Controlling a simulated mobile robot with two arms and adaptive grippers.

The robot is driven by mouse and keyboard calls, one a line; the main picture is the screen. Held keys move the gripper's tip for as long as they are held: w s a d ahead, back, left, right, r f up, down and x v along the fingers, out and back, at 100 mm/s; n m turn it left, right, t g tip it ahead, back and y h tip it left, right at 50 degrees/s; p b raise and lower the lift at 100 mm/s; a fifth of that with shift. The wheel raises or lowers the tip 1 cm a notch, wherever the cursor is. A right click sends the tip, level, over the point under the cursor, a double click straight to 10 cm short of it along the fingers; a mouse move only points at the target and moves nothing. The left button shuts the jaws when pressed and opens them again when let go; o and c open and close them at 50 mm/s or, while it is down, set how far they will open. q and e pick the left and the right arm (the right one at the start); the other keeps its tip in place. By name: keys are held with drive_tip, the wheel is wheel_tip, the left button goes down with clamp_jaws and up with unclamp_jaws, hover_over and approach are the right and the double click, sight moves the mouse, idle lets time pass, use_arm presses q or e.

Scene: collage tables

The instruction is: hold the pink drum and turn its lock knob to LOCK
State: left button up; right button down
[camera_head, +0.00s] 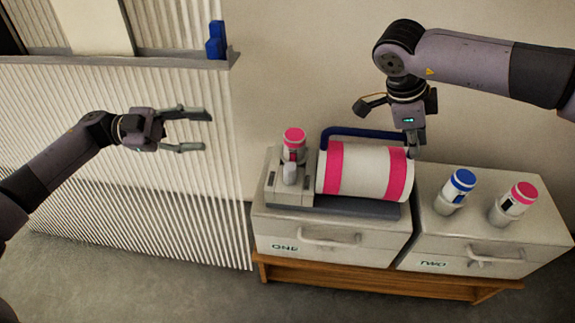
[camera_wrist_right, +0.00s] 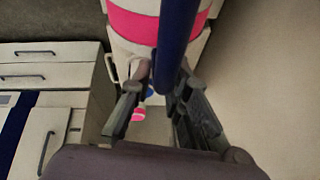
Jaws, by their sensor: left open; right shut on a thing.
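The pink drum (camera_head: 365,172) is a white cylinder with two pink bands, lying on its side in a grey cradle on the left cabinet. A dark blue bar (camera_head: 345,134) runs behind it. My right gripper (camera_head: 413,153) is at the drum's right end, shut on it; the wrist view shows the blue bar (camera_wrist_right: 178,40) passing between the fingers, so the exact part gripped is unclear. A pale housing (camera_head: 287,192) at the drum's left end has a small white knob-like stub (camera_head: 290,173); its LOCK marking is unreadable. My left gripper (camera_head: 206,131) is open and empty, well left of the housing.
A pink-capped bottle (camera_head: 294,146) stands at the housing. A blue-capped bottle (camera_head: 456,190) and another pink-capped bottle (camera_head: 512,203) stand on the right cabinet (camera_head: 440,240).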

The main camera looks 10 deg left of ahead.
use_arm(q)
drive_tip(key=s+a+r+m, duration=0.2)
drive_tip(key=r+m, duration=0.4)
drive_tip(key=r, duration=0.4)
drive_tip(key=s+a+r+m+t, duration=0.1)
drive_tip(key=s+r+m, duration=0.2)
drive_tip(key=r+m, duration=0.5)
drive_tip(key=s+a+r+m, duration=0.2)
drive_tip(key=r+m, duration=0.2)
drive_tip(key=r, duration=0.7)
drive_tip(key=m+g+y, duration=0.1)
drive_tip(key=m+y, duration=0.1)
drive_tip(key=y, duration=1.7)
hover_over(290, 167)
wheel_tip(290, 167, down, 28)
wheel_tip(290, 167, down, 12)
drive_tip(key=shift+r, duration=0.25)
drive_tip(key=shift+c, duration=0.6)
clamp_jaws()
